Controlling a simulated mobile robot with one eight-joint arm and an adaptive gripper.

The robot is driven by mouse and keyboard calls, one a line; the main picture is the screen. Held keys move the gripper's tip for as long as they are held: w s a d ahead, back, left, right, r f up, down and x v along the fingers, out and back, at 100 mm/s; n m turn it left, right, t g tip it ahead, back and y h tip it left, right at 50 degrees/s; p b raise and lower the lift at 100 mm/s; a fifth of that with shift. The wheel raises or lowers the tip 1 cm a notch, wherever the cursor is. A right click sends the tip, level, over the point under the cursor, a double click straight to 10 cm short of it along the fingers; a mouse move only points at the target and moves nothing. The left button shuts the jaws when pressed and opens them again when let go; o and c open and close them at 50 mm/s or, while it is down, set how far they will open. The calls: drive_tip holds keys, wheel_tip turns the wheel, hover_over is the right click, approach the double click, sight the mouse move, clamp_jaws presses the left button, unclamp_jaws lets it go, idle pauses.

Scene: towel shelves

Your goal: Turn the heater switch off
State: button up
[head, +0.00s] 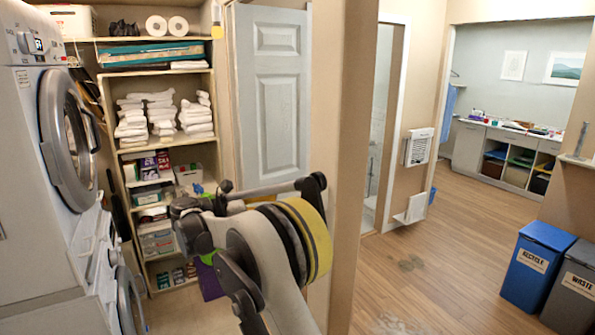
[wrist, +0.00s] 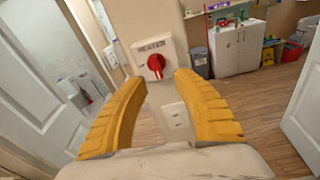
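The heater switch (wrist: 154,62) is a white wall plate with the word HEATER and a round red knob (wrist: 156,62), seen in the wrist view on a wall corner. A light pointer mark on the knob sits at a slant; its exact setting is too small to read. My gripper (wrist: 160,88) has its two yellow fingers spread wide and empty. The switch shows between and just beyond the fingertips, apart from them.
A white outlet plate (wrist: 176,115) is below the switch. A shelf unit (head: 108,150) with towels and stacked washers (head: 68,130) are at the left. A wall edge (head: 352,160) stands close to my arm. Bins (head: 537,266) stand at the right, with open wood floor between.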

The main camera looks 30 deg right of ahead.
sight(303, 190)
drive_tip(key=shift+n+g+h, duration=0.3)
drive_tip(key=shift+n+h, duration=0.1)
drive_tip(key=shift+h, duration=0.3)
drive_tip(key=d, duration=0.3)
drive_tip(key=w+d+p, duration=0.1)
drive_tip(key=d, duration=0.5)
drive_tip(key=shift+w+d+r, duration=0.25)
drive_tip(key=shift+d+r, duration=0.05)
drive_tip(key=shift+r, duration=0.1)
clamp_jaws()
